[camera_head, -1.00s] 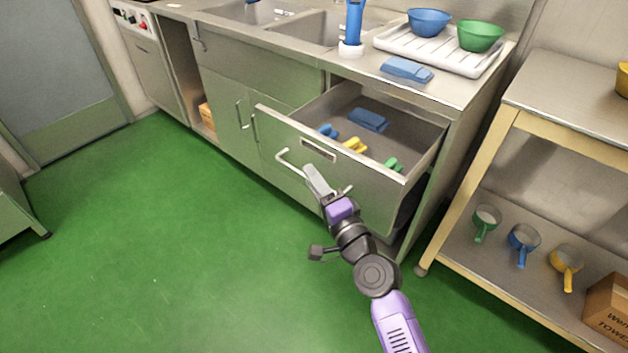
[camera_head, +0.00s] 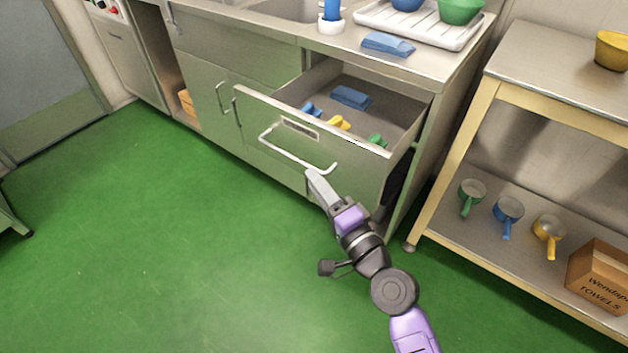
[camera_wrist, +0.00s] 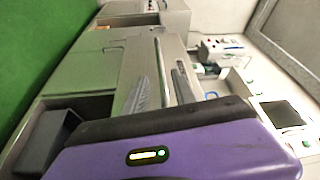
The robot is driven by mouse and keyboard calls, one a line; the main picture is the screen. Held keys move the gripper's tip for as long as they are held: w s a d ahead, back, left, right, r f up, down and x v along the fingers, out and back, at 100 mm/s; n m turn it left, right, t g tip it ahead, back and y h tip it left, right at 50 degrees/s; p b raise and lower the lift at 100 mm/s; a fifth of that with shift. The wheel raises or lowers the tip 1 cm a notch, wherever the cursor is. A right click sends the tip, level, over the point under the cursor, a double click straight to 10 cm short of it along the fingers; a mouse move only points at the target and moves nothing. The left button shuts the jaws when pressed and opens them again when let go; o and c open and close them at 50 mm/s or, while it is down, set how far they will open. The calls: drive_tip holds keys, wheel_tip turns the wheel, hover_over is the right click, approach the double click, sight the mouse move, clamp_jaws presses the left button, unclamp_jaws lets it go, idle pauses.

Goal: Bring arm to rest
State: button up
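My gripper (camera_head: 311,173) is in front of the pulled-out drawer (camera_head: 365,183), by the right end of its bar handle (camera_head: 290,156). In the wrist view, the two grey fingers of my gripper (camera_wrist: 160,92) stand apart, with a thin pale bar, apparently the handle (camera_wrist: 159,65), showing between them. I cannot tell whether a finger touches it. My arm reaches up from the lower right over the floor. The drawer holds a blue folded cloth (camera_head: 351,96), a blue item (camera_head: 311,109), a yellow item (camera_head: 339,122) and a green item (camera_head: 377,141).
The counter (camera_head: 440,65) carries a white drying rack (camera_head: 420,27) with bowls and a blue cloth (camera_head: 388,44). A shelf table (camera_head: 545,70) at right holds pans and a towel box (camera_head: 603,277). Green floor (camera_head: 150,240) at left is clear.

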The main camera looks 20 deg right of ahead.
idle(0.3)
drive_tip(key=s+d+f+n+g+h, duration=0.1)
drive_tip(key=s+d+f, duration=0.1)
drive_tip(key=s+f, duration=0.35)
drive_tip(key=s+d+f+n+h, duration=0.1)
drive_tip(key=s+f+n+h, duration=0.1)
drive_tip(key=s, duration=0.6)
drive_tip(key=s+d+r+n+g+h, duration=0.1)
drive_tip(key=s+n, duration=0.2)
drive_tip(key=s, duration=0.5)
drive_tip(key=s+d+n+g+h, duration=0.1)
drive_tip(key=s+d+n, duration=0.1)
drive_tip(key=s, duration=0.6)
drive_tip(key=s+r+n, duration=0.5)
drive_tip(key=s+r, duration=0.1)
drive_tip(key=s, duration=0.4)
wheel_tip(320, 180, up, 13)
drive_tip(key=p, duration=1.3)
drive_tip(key=shift+w+a+p, duration=0.15)
drive_tip(key=shift+w+p, duration=0.25)
